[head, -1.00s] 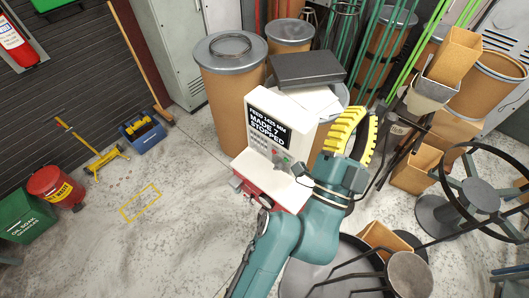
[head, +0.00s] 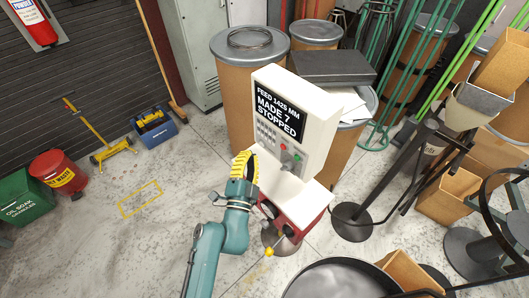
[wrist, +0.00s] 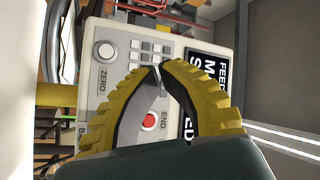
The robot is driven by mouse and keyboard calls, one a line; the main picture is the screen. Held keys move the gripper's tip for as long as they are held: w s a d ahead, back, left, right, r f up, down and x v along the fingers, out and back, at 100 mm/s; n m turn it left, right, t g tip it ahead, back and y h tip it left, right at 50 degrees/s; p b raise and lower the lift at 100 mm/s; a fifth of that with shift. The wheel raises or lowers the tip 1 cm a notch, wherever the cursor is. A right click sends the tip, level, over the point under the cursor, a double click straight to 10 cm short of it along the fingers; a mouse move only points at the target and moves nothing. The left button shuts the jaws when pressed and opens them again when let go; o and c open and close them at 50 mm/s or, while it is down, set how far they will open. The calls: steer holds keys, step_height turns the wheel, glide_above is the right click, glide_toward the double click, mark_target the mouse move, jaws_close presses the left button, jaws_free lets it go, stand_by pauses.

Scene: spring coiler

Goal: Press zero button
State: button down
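The zero button (wrist: 106,49) is a round pale button in a dark ring, with the label ZERO beside it. It is on the white control panel (head: 317,122), in the upper left of the wrist view, and I cannot make it out in the head view. My gripper (wrist: 157,68) has yellow ribbed fingers with their tips together and nothing between them. In the head view my gripper (head: 247,155) is at the panel's lower left. In the wrist view the tips overlap the panel beside the keypad (wrist: 148,50); contact cannot be told.
A red button (wrist: 148,121) marked END sits on the same panel. The screen (head: 277,112) reads FEED 1425 MM, MADE 7, STOPPED. A white ledge (head: 290,185) on a red base juts out below the panel.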

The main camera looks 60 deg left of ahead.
mark_target(261, 144)
steer(key=s+a+f+n+g+y+b, duration=0.1)
steer(key=s+a+f+g, duration=0.1)
steer(key=s+a+f, duration=0.1)
steer(key=shift+s+a+f+b, duration=0.35)
steer(key=shift+s+f, duration=0.25)
steer(key=shift+s, duration=0.5)
steer(key=shift+w, duration=0.1)
steer(key=w+a+b, duration=0.1)
steer(key=w+b, duration=0.6)
steer(key=w, duration=0.1)
steer(key=shift+w+a, duration=0.25)
steer(key=shift+a, duration=0.15)
steer(key=shift+b, duration=0.3)
